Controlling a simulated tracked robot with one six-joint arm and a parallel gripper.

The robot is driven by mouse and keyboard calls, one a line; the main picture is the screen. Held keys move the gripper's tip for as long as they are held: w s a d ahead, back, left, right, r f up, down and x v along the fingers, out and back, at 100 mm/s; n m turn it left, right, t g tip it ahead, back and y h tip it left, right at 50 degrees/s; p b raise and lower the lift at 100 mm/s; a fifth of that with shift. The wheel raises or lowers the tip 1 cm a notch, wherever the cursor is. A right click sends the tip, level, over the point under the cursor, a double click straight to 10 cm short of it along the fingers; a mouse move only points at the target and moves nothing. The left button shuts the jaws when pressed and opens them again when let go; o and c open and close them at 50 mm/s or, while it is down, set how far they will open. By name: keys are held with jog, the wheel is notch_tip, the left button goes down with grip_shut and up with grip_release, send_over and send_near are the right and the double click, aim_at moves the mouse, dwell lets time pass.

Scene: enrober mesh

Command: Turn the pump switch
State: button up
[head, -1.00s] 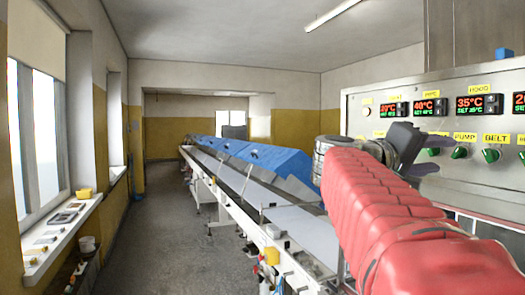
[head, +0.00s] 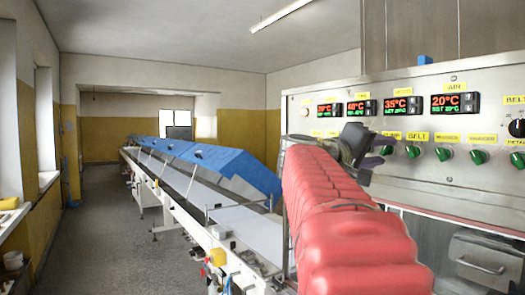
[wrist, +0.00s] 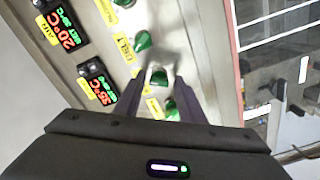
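The pump switch (wrist: 159,77) is a green knob on the steel control panel. In the wrist view it sits between my fingertips, with open space on both sides. In the head view the green knob (head: 386,150) beside my fingers appears to be it, partly covered; its label is mostly hidden. My gripper (head: 378,150) is open and empty, pointing at the panel; in the wrist view its two dark fingers (wrist: 158,84) are spread. The belt switch (head: 413,152) is just right of it, under a yellow BELT label. Whether the fingers touch the knob cannot be told.
More green knobs (head: 444,154) continue right along the panel (head: 335,88), below red-and-green temperature displays (head: 403,105). In the wrist view, neighbouring knobs lie close above and below the middle one. A conveyor with blue covers (head: 225,165) runs away to the left, beside clear floor (head: 100,235).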

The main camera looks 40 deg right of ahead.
jog(key=c, duration=0.7)
jog(key=shift+a, duration=0.2)
jog(key=shift+c, duration=0.8)
jog(key=shift+d, duration=0.2)
jog(key=shift+n, duration=0.4)
jog(key=n, duration=0.7)
jog(key=shift+n, duration=2.1)
jog(key=shift+f, duration=0.1)
